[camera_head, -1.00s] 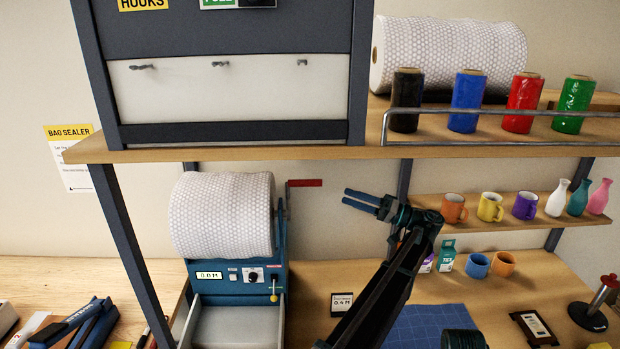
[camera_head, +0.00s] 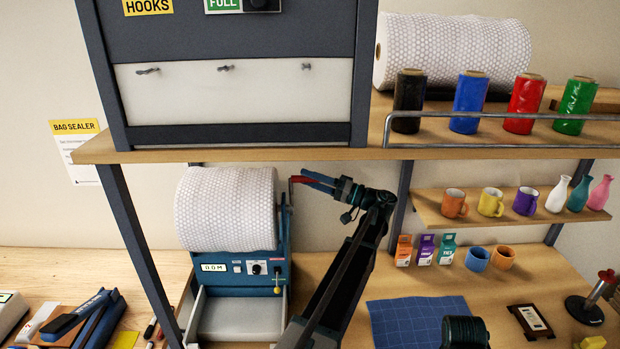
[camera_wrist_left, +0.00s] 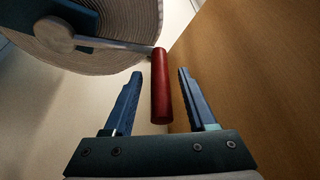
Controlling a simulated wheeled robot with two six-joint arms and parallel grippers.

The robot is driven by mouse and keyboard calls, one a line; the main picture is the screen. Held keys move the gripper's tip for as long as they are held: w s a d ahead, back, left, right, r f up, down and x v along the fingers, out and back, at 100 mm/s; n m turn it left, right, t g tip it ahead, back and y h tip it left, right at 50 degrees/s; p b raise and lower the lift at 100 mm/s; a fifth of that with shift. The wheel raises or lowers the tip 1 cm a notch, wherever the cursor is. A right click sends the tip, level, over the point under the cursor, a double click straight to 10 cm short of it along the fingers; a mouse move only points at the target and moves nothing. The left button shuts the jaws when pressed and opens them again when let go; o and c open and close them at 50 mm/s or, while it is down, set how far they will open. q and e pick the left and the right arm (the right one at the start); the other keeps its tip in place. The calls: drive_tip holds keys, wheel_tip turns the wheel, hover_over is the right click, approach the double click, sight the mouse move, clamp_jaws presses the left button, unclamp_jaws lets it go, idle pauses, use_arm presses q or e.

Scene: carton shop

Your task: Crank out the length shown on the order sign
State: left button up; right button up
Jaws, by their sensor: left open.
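The bubble-wrap dispenser (camera_head: 235,270) is a blue machine with a white textured roll (camera_head: 225,209) on top. Its display (camera_head: 214,267) appears to read 0.0 M. The red crank handle (camera_wrist_left: 160,85) sticks out at the right of the roll. My left gripper (camera_head: 305,179) is at the crank; in the left wrist view (camera_wrist_left: 160,74) its open fingers stand on either side of the handle, with visible gaps. In the head view the fingers partly cover the handle. The order sign is hidden now, apparently behind my left arm. My right gripper is out of view.
A shelf (camera_head: 300,154) passes above the crank, and a dark post (camera_head: 398,195) stands to its right. Small boxes (camera_head: 425,249) and mugs (camera_head: 477,259) stand right of my arm. A blue mat (camera_head: 418,318) lies on the bench. A grey tray (camera_head: 235,318) fronts the dispenser.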

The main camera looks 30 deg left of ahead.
use_arm(q)
clamp_jaws()
idle(0.3)
idle(1.2)
